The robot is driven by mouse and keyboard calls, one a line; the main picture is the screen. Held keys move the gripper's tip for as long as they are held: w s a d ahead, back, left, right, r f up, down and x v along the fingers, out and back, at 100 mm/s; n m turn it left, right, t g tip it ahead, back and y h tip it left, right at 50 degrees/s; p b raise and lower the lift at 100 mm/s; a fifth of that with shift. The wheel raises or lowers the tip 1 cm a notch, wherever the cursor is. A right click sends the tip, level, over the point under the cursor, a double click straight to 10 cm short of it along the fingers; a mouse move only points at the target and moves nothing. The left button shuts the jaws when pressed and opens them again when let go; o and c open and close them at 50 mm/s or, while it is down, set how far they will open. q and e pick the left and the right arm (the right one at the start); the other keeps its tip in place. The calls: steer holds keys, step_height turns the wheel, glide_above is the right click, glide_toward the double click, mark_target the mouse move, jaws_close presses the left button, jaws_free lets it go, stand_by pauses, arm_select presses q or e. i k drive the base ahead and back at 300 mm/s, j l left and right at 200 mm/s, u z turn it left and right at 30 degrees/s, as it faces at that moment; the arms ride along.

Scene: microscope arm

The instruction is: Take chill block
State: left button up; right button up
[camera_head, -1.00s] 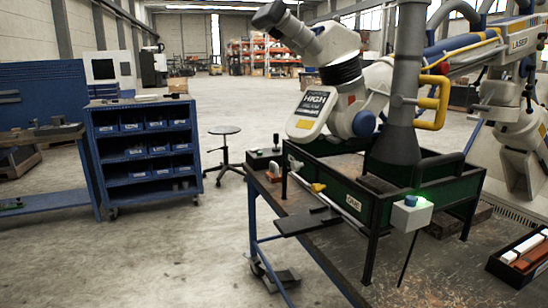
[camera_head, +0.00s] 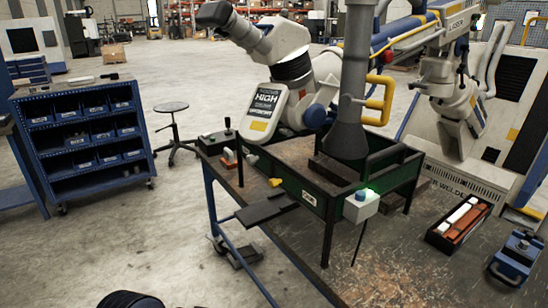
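A dark rectangular block (camera_head: 334,170) sits inside the green-walled tray stand (camera_head: 293,184) on the workbench. A second dark brown block (camera_head: 392,202) shows partly behind the stand's right side. I cannot tell from its look which one is the chill block. Neither of my grippers can be made out in this view. A dark rounded shape (camera_head: 130,300) is cut off at the bottom left edge, and I cannot tell what it is.
A grey nozzle column (camera_head: 350,120) and white microscope arm (camera_head: 290,70) stand over the tray. A black box of white and orange bars (camera_head: 460,222) and a blue device (camera_head: 516,258) lie at right. The bench front (camera_head: 400,270) is clear. A control box (camera_head: 361,206) juts out.

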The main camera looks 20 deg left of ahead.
mark_target(228, 163)
steer(key=i+j+z, duration=0.15)
steer(key=j+z, duration=0.55)
steer(key=j, duration=0.2)
steer(key=j+z, duration=0.45)
steer(key=j, duration=1.45)
steer(key=k+j+z, duration=0.15)
steer(key=j, duration=0.6)
steer(key=j+z, duration=0.1)
steer(key=j, duration=0.65)
steer(key=k+j+z, duration=0.1)
steer(key=j, duration=0.65)
